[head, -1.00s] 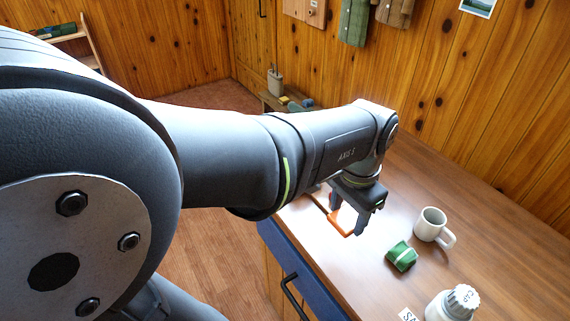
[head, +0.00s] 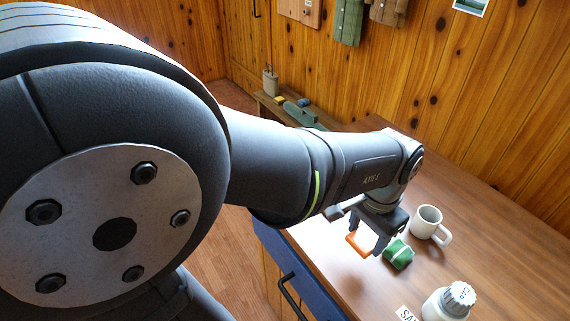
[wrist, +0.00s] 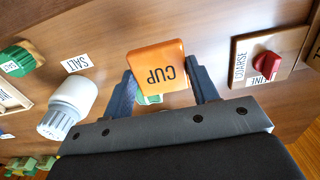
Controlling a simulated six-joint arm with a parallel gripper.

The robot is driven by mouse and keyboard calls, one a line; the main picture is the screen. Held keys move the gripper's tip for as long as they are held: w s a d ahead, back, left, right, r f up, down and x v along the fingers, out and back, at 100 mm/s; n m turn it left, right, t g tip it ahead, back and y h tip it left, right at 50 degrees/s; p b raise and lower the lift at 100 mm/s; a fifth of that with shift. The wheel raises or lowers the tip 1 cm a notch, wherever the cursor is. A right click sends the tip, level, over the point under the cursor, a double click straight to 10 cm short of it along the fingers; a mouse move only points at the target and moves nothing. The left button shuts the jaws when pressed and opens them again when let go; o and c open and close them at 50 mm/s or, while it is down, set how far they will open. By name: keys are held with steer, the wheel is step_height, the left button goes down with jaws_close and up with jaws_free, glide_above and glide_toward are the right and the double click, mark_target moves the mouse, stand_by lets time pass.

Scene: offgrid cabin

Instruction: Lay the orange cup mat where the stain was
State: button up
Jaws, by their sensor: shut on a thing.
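The orange cup mat (wrist: 157,62) is a small flat square with "CUP" lettered on it. My gripper (wrist: 163,85) is shut on it, with one dark finger at each side. In the head view the mat (head: 357,244) shows beside my gripper (head: 366,248), over the wooden counter; I cannot tell whether it touches the top. A green bundle (head: 398,254) lies close to the right of the fingers, and a white mug (head: 429,223) stands behind it. No stain is visible, and part of the counter is hidden by my arm.
A white bottle with a ridged cap (head: 446,301) stands at the counter's front right, also in the wrist view (wrist: 72,103) by a "SALT" label (wrist: 77,63). The wrist view shows a board with a red knob (wrist: 266,64) at right. The counter's right side (head: 500,240) is clear.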

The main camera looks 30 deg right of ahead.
steer(key=w+f, duration=0.2)
steer(key=w, duration=0.1)
steer(key=w+d+f, duration=0.1)
steer(key=w, duration=0.1)
steer(key=shift+w+f, duration=0.1)
steer(key=shift+f, duration=2)
steer(key=shift+f, duration=0.15)
steer(key=o, duration=1)
steer(key=shift+c, duration=0.2)
step_height(320, 180, up, 12)
